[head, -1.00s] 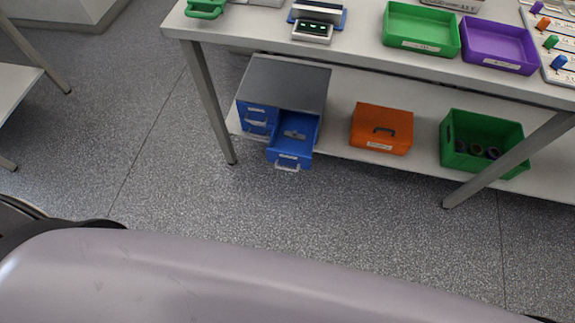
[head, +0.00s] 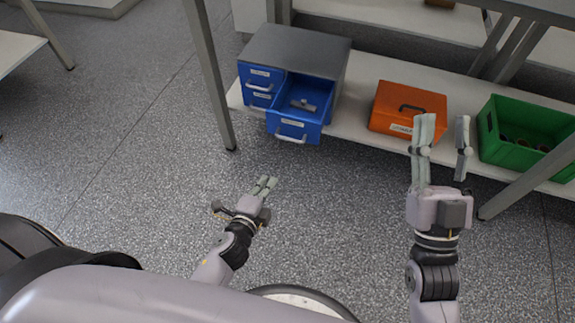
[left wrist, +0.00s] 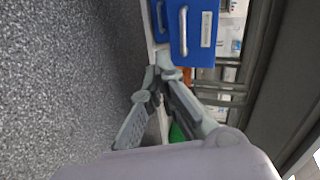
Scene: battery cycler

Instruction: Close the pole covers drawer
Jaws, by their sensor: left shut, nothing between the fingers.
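The blue drawer (head: 292,128) is pulled out of the right side of a small blue cabinet (head: 300,48) with a dark grey top, on the low shelf. A small grey item (head: 303,105) lies inside it. Its label is too small to read. My left gripper (head: 268,183) is shut and empty, over the floor in front of and below the drawer, apart from it. In the left wrist view, the shut fingertips (left wrist: 160,72) point toward a blue drawer front with a handle (left wrist: 183,30). My right gripper (head: 444,119) is open and empty, in front of the shelf.
Shut blue drawers (head: 260,87) are on the cabinet's left side. An orange case (head: 407,98) and a green bin (head: 500,148) stand to the right on the shelf. Table legs (head: 208,75) flank the shelf. The floor (head: 130,150) in front is clear.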

